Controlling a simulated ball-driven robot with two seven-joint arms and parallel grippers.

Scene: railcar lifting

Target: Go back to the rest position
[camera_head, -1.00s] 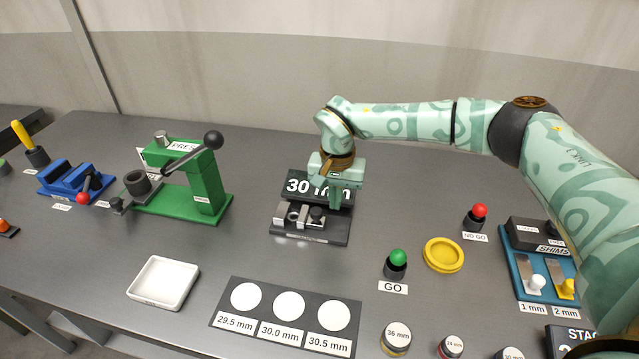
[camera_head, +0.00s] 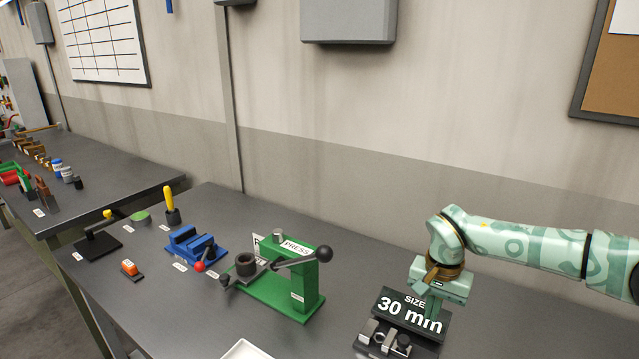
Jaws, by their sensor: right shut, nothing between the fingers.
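My right gripper (camera_head: 438,292) hangs from the mint-green arm that comes in from the right. It is shut and empty, pointing down just behind and above the black sign reading "SIZE 30 mm" (camera_head: 411,311). The metal gauge block (camera_head: 384,338) sits in front of the sign, apart from the gripper and partly cut by the lower edge. My left gripper is not in view.
Left of the gripper stands the green press (camera_head: 306,285) with its black-knobbed lever (camera_head: 323,254). Farther left are a blue vise (camera_head: 190,245) and a yellow-handled lever (camera_head: 170,203). A white tray (camera_head: 246,350) shows at the bottom edge. Another table (camera_head: 110,178) stands far left.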

